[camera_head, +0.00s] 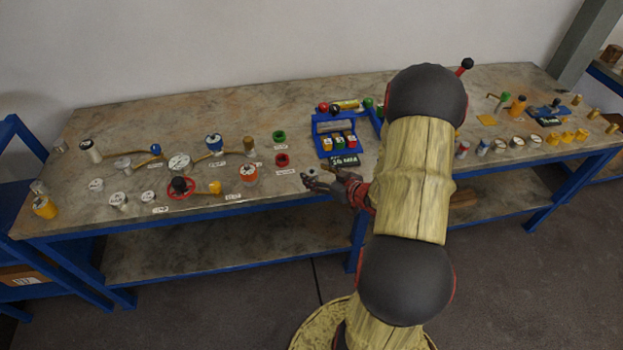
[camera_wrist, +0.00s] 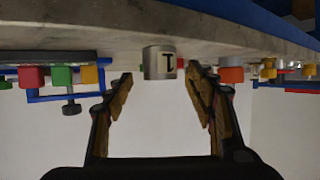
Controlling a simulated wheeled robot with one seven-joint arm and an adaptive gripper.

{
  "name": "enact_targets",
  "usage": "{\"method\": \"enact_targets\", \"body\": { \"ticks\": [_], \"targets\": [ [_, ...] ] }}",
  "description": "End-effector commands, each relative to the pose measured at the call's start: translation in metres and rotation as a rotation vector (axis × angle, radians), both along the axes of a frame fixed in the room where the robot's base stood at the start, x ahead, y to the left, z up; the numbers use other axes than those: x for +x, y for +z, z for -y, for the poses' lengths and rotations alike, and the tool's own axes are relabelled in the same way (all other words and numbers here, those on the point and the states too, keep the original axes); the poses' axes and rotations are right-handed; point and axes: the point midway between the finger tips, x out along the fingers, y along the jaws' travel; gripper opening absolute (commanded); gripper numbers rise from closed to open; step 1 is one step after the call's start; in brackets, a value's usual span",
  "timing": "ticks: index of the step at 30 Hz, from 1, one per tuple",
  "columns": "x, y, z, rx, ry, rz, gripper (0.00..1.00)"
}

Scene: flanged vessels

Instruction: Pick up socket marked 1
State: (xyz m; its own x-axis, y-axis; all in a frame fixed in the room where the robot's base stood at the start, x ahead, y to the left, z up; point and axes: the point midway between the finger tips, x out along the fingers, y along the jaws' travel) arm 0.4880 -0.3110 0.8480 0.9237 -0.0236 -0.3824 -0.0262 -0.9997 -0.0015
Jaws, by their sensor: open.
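The socket marked 1 (camera_wrist: 159,62) is a short grey metal cylinder with a black "1" on its side. In the wrist view, which appears upside down, it stands on the bench top, centred ahead of my gripper (camera_wrist: 161,75). The two fingers are spread apart, one on each side of it in the picture, and nothing is held. I cannot tell whether the fingertips reach level with the socket. In the head view my gripper (camera_head: 306,181) is low at the front edge of the bench, and a small grey piece (camera_head: 312,172) shows right by the fingers.
Valves and gauges fill the left, and small cylinders the right.

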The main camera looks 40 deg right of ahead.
Motion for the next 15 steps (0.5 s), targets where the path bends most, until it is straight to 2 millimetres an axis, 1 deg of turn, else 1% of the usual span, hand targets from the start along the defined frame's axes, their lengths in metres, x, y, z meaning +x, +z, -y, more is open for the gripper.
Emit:
{"method": "enact_targets", "body": {
  "ticks": [1,3,6,14,15],
  "targets": [
    [0.008,-0.007,-0.003,-0.001,0.004,0.000,0.55],
    [0.016,-0.009,-0.001,-0.002,0.003,0.000,0.55],
    [0.023,-0.011,-0.001,-0.002,0.001,0.001,0.55],
    [0.025,-0.011,0.000,-0.002,0.000,0.000,0.55],
    [0.025,-0.011,0.000,-0.002,0.000,0.000,0.54]
  ]
}}
